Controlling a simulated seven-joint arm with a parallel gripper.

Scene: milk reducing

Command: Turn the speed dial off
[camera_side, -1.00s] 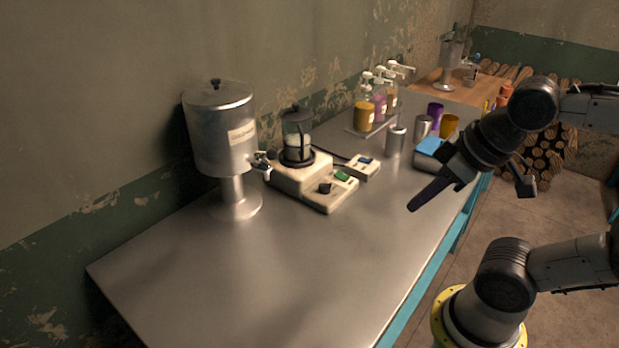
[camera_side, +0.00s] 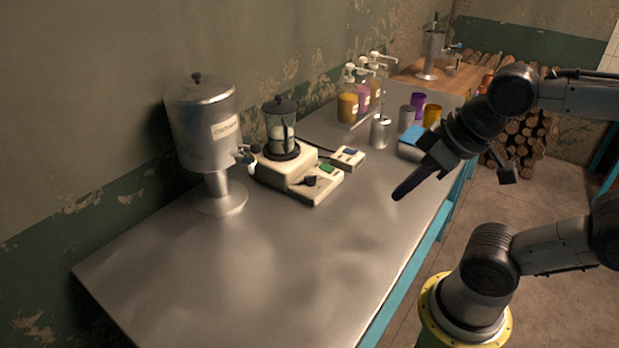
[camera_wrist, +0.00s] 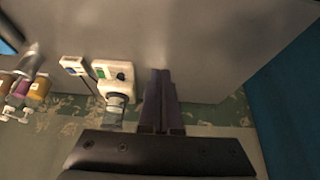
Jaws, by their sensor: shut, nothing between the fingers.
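The speed dial (camera_side: 310,181) is a small black knob on the front of a cream hot-plate stirrer (camera_side: 291,172), beside a green switch (camera_side: 327,169). A glass jar with a black lid (camera_side: 280,128) and pale contents stands on the stirrer. In the wrist view the dial (camera_wrist: 121,76) shows on the stirrer's panel, left of my fingers. My gripper (camera_side: 398,194) is shut and empty, its dark fingers pointing down to the left. It is above the table's front side, to the right of the stirrer and apart from it. Its closed fingers also show in the wrist view (camera_wrist: 160,88).
A metal dispenser (camera_side: 203,125) stands left of the stirrer. A small cream box (camera_side: 347,158) lies to its right. Metal cups (camera_side: 380,133), a blue-topped box (camera_side: 411,143) and pump bottles (camera_side: 348,106) stand farther back. The table's near part (camera_side: 270,270) is bare.

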